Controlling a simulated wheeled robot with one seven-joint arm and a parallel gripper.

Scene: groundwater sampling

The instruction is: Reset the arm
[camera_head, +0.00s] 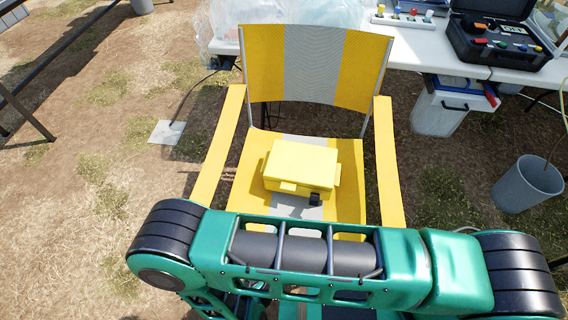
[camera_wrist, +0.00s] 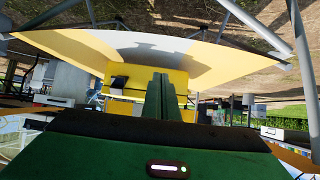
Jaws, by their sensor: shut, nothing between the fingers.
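My arm (camera_head: 300,255) stretches across the bottom of the head view in front of a chair. My gripper is out of sight in the head view. In the wrist view my gripper (camera_wrist: 158,92) shows as two dark green fingers pressed together, with nothing between them. The wrist view looks upside down. Beyond the fingers is the yellow box (camera_wrist: 180,82), apart from them as far as I can tell.
A yellow and grey chair (camera_head: 383,165) holds a yellow box (camera_head: 303,163) on its seat. Behind it is a white table (camera_head: 430,50) with an open black case (camera_head: 495,42). A cooler (camera_head: 437,112) and a grey bin (camera_head: 527,185) stand right. Bare ground lies left.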

